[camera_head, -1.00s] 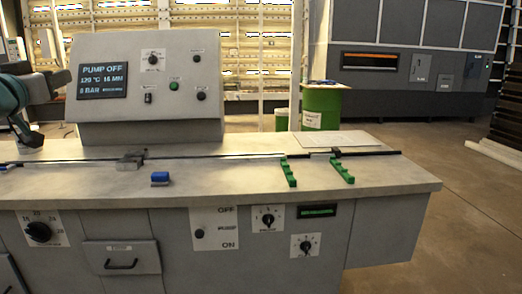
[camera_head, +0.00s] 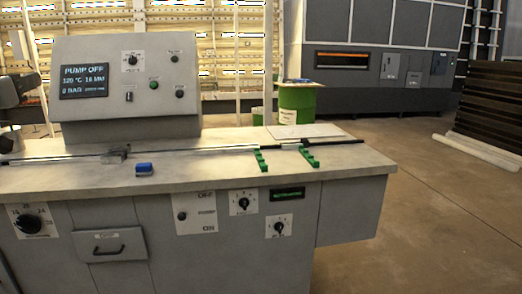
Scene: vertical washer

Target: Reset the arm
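My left arm comes in at the left edge, with a dark grey rounded link in front of the console. My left gripper (camera_head: 8,141) is only partly in view at the left edge, low over the bench top. Its fingertips are cut off or too unclear to tell open from shut. It is at the left end of the grey washer bench (camera_head: 215,173), apart from the blue block (camera_head: 144,168). My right gripper is not in view.
The console (camera_head: 125,85) reads PUMP OFF. Two green toothed strips (camera_head: 260,160) (camera_head: 308,156) lie toward the bench's right end. A green drum (camera_head: 297,102) stands behind. A large grey cabinet (camera_head: 375,70) fills the back. The floor (camera_head: 440,220) to the right is clear.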

